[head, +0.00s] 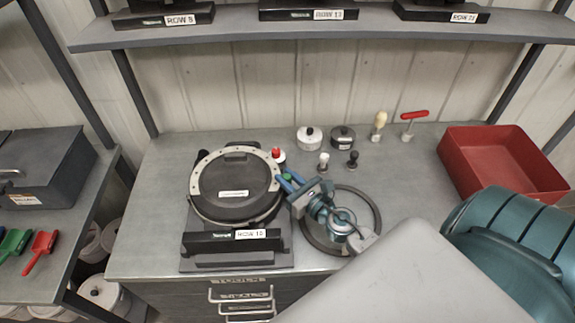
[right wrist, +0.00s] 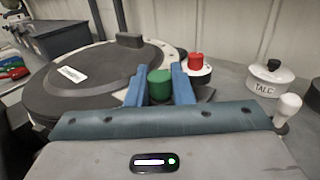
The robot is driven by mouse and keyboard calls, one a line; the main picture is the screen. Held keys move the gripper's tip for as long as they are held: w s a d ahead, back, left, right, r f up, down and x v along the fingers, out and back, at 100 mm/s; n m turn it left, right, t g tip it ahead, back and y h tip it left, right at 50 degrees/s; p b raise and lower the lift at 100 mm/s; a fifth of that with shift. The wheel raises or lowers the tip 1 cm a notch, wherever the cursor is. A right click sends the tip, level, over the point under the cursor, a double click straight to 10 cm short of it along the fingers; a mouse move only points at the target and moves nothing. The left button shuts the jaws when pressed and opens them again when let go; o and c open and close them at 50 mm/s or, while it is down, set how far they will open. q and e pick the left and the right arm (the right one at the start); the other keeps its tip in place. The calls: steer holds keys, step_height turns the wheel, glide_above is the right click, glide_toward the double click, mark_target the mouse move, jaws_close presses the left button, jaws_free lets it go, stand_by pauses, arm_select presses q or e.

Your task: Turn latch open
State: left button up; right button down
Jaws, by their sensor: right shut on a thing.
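The seed meter (head: 235,185) is a round dark-lidded disc with a pale rim on a dark base labelled ROW 10. It also fills the left of the right wrist view (right wrist: 95,80). A green knob (right wrist: 160,84) stands at the right side of the meter, apparently its latch. My right gripper (head: 288,180) has its blue fingers on either side of this knob and is shut on it. In the right wrist view the fingers (right wrist: 160,88) show clearly, with the knob upright between them. What lies under the knob is hidden. My left gripper is not in view.
A red knob on a white base (head: 278,155) stands close behind the gripper. A dark ring (head: 374,205) lies under my right wrist. Behind are a white pot (head: 309,138), a dark pot (head: 342,138) and several small handled tools. A red bin (head: 502,163) stands at right.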

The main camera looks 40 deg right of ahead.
steer(key=m+h+p, duration=0.1)
steer(key=m+h, duration=0.1)
steer(key=h, duration=0.2)
steer(key=shift+a+r+m, duration=0.1)
steer(key=shift+m, duration=0.3)
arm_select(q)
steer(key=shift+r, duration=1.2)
arm_select(e)
steer(key=shift+m+g+h, duration=0.3)
steer(key=shift+m+h, duration=0.7)
steer(key=shift+h, duration=1)
steer(key=c, duration=1.3)
jaws_free()
arm_select(q)
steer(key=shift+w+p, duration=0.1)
steer(key=shift+p, duration=0.2)
